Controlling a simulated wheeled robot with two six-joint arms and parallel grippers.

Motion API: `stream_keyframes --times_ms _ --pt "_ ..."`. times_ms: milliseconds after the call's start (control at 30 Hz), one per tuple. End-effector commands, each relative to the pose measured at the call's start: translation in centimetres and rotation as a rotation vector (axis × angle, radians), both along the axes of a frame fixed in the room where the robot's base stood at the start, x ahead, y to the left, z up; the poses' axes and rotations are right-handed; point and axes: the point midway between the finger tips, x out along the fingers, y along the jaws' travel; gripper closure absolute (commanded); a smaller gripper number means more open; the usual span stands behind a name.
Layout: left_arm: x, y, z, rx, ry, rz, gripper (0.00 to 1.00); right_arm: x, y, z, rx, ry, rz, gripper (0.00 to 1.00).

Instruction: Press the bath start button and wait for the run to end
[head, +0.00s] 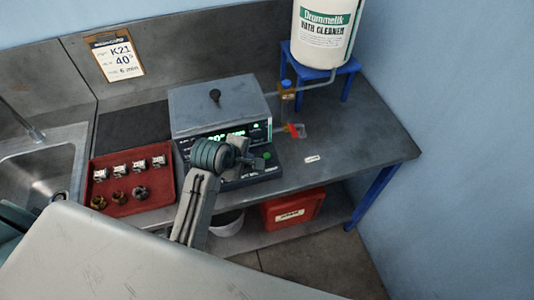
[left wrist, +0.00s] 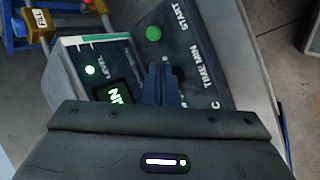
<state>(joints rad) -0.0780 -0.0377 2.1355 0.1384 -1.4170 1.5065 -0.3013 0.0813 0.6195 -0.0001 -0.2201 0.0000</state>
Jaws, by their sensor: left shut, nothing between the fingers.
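The bath (head: 215,105) is a grey box with a black-knobbed lid on the bench. Its front shows a lit green display, partly hidden by my left arm. The green start button (head: 266,156) is on the sloping panel at the bath's lower right. In the left wrist view the round green button (left wrist: 153,33) sits beside the word START, unobstructed. My left gripper (left wrist: 161,70) is shut and empty, over the panel just short of the button in that view. I cannot tell whether it touches the panel. My right gripper is out of view.
A red-handled valve (head: 296,130) and a bath cleaner drum (head: 325,35) on a blue stand (head: 349,72) are to the right. The bench's right end is mostly clear.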

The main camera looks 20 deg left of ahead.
Motion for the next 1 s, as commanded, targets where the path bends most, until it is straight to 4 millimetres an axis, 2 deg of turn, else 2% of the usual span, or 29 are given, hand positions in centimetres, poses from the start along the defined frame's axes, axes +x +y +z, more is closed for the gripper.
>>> stream_keyframes --times_ms 33,100,333,767,1000 --pt "1.4 -0.6 1.1 -0.069 -0.010 0.061 1.00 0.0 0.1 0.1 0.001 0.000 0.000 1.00" --pt "2.9 -1.2 2.2 -0.159 -0.013 0.143 1.00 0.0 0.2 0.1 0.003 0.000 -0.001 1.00" --pt "5.9 -2.7 4.9 -0.366 -0.010 0.315 1.00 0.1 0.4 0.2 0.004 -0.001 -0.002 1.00" --pt "6.5 -3.0 5.5 -0.416 -0.005 0.357 1.00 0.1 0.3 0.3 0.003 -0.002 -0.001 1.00" --pt "6.4 -3.0 4.4 -0.414 -0.002 0.357 1.00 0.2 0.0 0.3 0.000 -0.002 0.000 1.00"
